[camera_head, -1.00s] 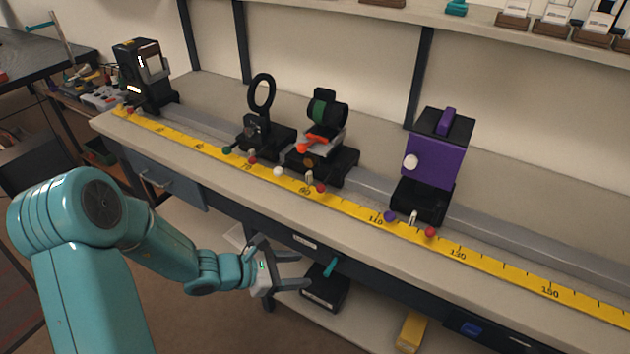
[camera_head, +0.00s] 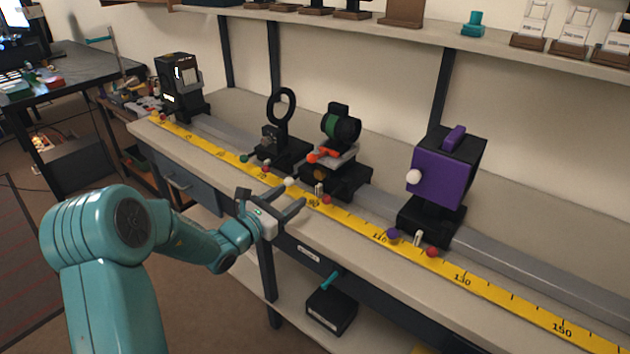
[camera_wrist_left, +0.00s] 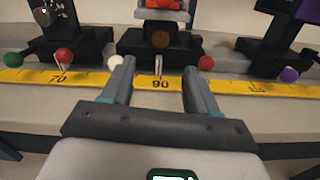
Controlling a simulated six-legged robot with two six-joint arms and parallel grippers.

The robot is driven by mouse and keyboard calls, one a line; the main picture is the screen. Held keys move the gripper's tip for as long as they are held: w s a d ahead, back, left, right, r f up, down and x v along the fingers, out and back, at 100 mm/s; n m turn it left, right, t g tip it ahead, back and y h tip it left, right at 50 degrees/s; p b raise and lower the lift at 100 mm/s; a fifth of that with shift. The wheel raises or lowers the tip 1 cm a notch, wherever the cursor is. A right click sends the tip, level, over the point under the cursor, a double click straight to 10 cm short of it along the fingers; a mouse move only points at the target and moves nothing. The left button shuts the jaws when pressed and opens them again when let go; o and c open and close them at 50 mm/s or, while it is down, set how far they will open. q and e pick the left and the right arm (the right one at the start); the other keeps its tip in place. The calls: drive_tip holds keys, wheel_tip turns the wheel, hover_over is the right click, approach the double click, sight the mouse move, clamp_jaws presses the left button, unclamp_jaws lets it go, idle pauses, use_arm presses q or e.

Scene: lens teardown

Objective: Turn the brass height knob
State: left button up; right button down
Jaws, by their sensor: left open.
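The brass height knob (camera_head: 320,174) is a small round brown-gold disc on the front of the black carriage (camera_head: 345,180) under the green-banded lens (camera_head: 340,127). It also shows in the left wrist view (camera_wrist_left: 160,39), upper middle, beyond the fingertips. My left gripper (camera_head: 276,200) is open and empty at the bench's front edge, in front of that carriage and apart from it. In the left wrist view its two fingers (camera_wrist_left: 160,68) stand on either side of the 90 mark, roughly lined up with the knob. My right gripper is not in view.
A yellow ruler (camera_head: 360,228) runs along the bench front. White (camera_head: 289,181) and red (camera_head: 327,200) ball knobs stick out near the fingers. A black ring mount (camera_head: 281,125) stands left, a purple box (camera_head: 440,170) right. A shelf runs above the bench.

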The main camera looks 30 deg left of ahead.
sight(317, 176)
use_arm(q)
drive_tip(key=w, duration=1)
drive_tip(key=shift+d, duration=0.4)
drive_tip(key=c, duration=1)
drive_tip(key=shift+f+m+b, duration=0.2)
drive_tip(key=shift+m+b, duration=0.2)
drive_tip(key=shift+b, duration=0.2)
drive_tip(key=shift+c, duration=0.2)
drive_tip(key=m+b, duration=0.6)
drive_tip(key=b, duration=0.4)
drive_tip(key=shift+a, duration=0.1)
drive_tip(key=shift+r+m+b, duration=0.15)
drive_tip(key=shift+m+b, duration=0.45)
drive_tip(key=shift+b, duration=0.55)
